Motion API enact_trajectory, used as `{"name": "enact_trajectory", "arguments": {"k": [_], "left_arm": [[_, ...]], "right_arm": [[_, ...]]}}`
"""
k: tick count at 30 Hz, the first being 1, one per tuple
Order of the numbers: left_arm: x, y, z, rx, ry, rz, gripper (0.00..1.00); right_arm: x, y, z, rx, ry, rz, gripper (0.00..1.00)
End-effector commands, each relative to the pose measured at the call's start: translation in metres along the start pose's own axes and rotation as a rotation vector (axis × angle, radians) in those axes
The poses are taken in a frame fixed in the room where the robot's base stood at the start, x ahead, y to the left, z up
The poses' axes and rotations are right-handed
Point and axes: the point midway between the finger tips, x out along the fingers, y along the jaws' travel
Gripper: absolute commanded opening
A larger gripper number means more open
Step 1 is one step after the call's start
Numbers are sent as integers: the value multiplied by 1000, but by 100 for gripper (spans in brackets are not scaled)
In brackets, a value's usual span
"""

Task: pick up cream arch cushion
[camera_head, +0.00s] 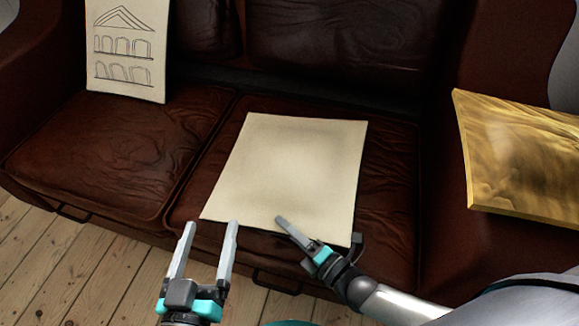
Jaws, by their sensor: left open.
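A cream cushion with line-drawn arches and a pediment (125,48) stands upright against the back of the sofa at the far left. A plain cream square cushion (285,165) lies flat on the sofa seat in the middle. My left gripper (211,226) is open and empty, its fingertips near the front left edge of the plain cushion. My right gripper (281,221) overlaps the front edge of the plain cushion in view. Only one of its fingers shows clearly, so its opening is unclear. Contact with the cushion cannot be told for either gripper.
The dark brown leather sofa (115,150) spans the view, with its backrest behind the cushions. A golden patterned panel or cushion (525,150) rests at the right armrest. Bare floorboards (60,265) lie in front of the sofa at lower left.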

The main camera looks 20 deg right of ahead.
Motion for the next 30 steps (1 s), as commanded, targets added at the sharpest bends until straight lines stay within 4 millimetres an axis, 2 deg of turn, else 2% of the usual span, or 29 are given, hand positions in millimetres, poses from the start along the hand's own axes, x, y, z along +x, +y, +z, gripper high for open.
{"name": "enact_trajectory", "arguments": {"k": [1,5,30], "left_arm": [[0,0,0,0,0,0,80],[0,0,0,0,0,0,80],[0,0,2,2,-19,-1,80]], "right_arm": [[0,0,0,0,0,0,13],[0,0,0,0,0,0,0],[1,4,1,-3,-2,7,0]]}}
